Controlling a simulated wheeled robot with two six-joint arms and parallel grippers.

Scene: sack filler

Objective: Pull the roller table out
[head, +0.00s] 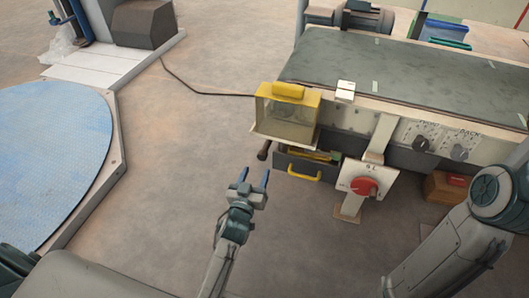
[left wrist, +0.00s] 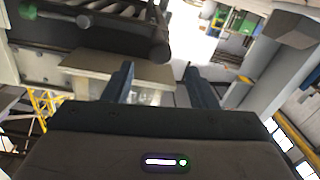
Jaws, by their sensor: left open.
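My left gripper (head: 253,183) is open and empty. It is in front of the machine, a little below and left of a dark handle (head: 264,150) that sticks out under the yellow box. In the left wrist view, a row of grey rollers (left wrist: 115,10) shows at the upper left, with a dark bar and rounded end (left wrist: 158,47) beside it. The open fingers (left wrist: 158,82) are apart from the bar. Most of the roller table is hidden under the machine in the head view. My right gripper is out of view; only its arm shows at the right.
A yellow guard box (head: 287,115), a drawer with a yellow handle (head: 305,172) and a red rotary switch (head: 364,186) sit on the machine front. A dark belt (head: 390,65) runs above. A round blue platform (head: 50,150) is at left. The floor between is clear, except for a cable (head: 200,91).

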